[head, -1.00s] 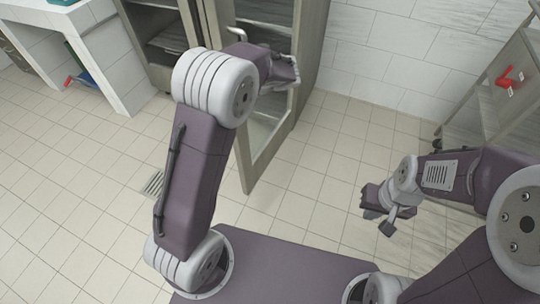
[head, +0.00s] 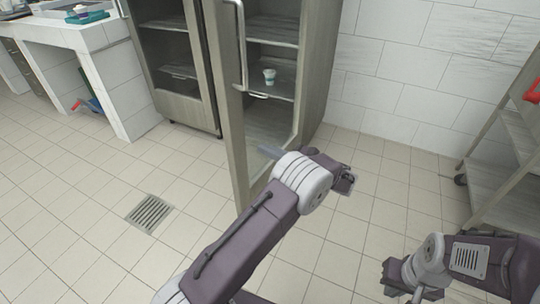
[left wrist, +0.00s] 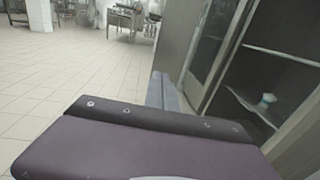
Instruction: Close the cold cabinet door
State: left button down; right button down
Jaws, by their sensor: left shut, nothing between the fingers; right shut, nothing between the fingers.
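The cold cabinet (head: 317,75) is tall and metal with shelves. Its glass door (head: 228,110) stands ajar in the head view, hinged at the right, its free edge swung out towards me. A bent metal handle (head: 242,50) is on its outer face. My right gripper (head: 412,283) is shut and empty over the floor at the lower right.
A small cup (head: 269,76) stands on a cabinet shelf. Another glass-fronted cabinet (head: 178,60) is to the left, then a white counter (head: 95,40). A metal rack (head: 505,150) stands at the right. The tiled floor (head: 90,215) is clear around a drain grate (head: 150,212).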

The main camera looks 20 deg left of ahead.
aim_at(235, 136)
pick_arm(q)
jog(key=a+b, duration=0.1)
jog(key=a, duration=0.1)
jog(key=w+a+b, duration=0.1)
jog(key=a, duration=0.2)
jog(key=a+b, duration=0.1)
jog(key=a, duration=0.2)
jog(key=shift+w+f, duration=0.2)
jog(key=shift+w+a+r, duration=0.15)
jog(key=shift+a+r, duration=0.05)
jog(key=shift+a, duration=0.35)
